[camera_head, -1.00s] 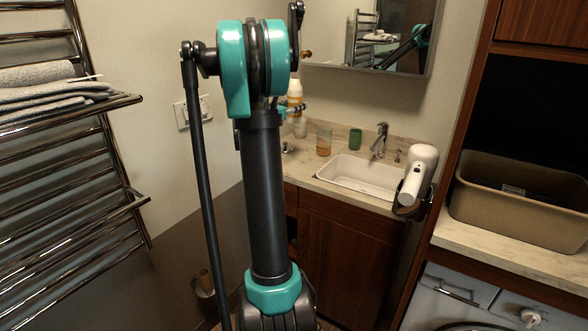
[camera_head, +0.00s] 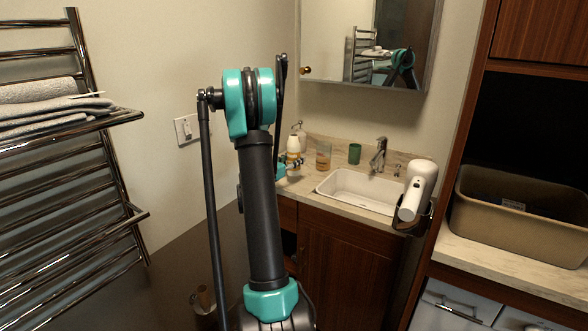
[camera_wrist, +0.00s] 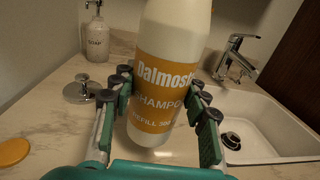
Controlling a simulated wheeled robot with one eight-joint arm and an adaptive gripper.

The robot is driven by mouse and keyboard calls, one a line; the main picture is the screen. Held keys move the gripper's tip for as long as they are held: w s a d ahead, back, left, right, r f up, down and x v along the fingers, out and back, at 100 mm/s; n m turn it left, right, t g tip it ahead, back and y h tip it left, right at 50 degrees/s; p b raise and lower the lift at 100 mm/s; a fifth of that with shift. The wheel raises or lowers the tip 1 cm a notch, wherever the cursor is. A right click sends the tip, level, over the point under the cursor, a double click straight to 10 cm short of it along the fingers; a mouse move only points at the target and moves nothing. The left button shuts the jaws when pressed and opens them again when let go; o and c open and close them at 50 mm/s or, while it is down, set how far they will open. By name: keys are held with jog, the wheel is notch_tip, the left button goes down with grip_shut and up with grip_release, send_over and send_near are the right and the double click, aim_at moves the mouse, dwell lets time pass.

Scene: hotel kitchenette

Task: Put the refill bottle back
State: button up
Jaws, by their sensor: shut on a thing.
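The refill bottle (camera_wrist: 168,70) is white with an orange label reading shampoo and refill. It is upright between the fingers of my gripper (camera_wrist: 168,108) in the wrist view, and its top is cut off by the picture edge. My gripper is shut on it. In the head view the bottle (camera_head: 293,146) shows small above my gripper (camera_head: 288,166), at the left end of the counter (camera_head: 297,186), partly hidden by my arm. I cannot tell whether its base touches the counter. A flat orange disc (camera_wrist: 12,152) lies on the counter at left.
A soap dispenser (camera_wrist: 96,36) and a chrome fitting (camera_wrist: 82,91) stand behind left. The sink (camera_wrist: 262,120) and tap (camera_wrist: 236,58) are at right. An amber tumbler (camera_head: 323,156) and green cup (camera_head: 354,153) stand near the wall. A hair dryer (camera_head: 418,188) hangs right of the sink.

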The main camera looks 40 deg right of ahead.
aim_at(294, 168)
jog(key=shift+f, duration=1.95)
jog(key=shift+f, duration=0.15)
jog(key=o, duration=1.2)
jog(key=shift+o, duration=0.2)
